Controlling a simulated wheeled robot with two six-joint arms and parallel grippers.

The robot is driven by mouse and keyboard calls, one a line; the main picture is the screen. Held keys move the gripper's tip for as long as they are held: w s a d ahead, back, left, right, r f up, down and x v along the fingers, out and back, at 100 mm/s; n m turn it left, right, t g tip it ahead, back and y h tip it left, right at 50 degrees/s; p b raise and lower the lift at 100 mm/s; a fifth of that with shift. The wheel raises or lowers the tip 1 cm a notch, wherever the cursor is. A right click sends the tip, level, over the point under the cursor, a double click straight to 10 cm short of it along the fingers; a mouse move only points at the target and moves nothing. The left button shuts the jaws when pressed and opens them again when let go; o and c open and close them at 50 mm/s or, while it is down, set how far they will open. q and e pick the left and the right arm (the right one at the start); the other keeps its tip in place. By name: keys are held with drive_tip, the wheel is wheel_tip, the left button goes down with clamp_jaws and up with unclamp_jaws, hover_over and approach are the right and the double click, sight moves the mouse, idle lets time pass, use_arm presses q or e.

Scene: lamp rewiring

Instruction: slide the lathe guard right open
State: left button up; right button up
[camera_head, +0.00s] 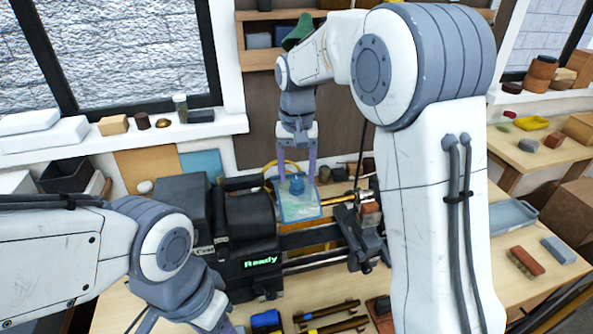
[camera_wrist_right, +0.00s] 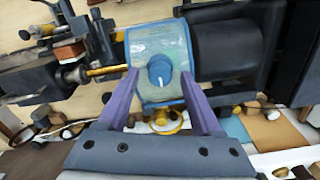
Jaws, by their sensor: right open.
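The lathe guard (camera_head: 300,210) is a clear panel with a blue frame, over the middle of the lathe just right of the dark headstock (camera_head: 250,216). A blue knob (camera_head: 297,187) stands on it. My right gripper (camera_head: 297,176) reaches down from above, its purple fingers open. In the right wrist view the guard (camera_wrist_right: 150,42) lies beyond the fingers, and the knob (camera_wrist_right: 160,72) sits between the two fingertips (camera_wrist_right: 159,82), with gaps on both sides. My left gripper is mostly below the bottom edge of the head view; its fingers are too cut off to judge.
The lathe's display (camera_head: 261,262) reads "Ready". Right of the guard are a brass-coloured rod (camera_head: 336,201) and the tool carriage (camera_head: 360,235). Tools with yellow and black handles (camera_head: 330,316) lie on the front bench. My right arm covers much of the right side.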

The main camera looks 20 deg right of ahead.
drive_tip(key=shift+f, duration=0.3)
clamp_jaws()
drive_tip(key=shift+r, duration=0.1)
idle(1.2)
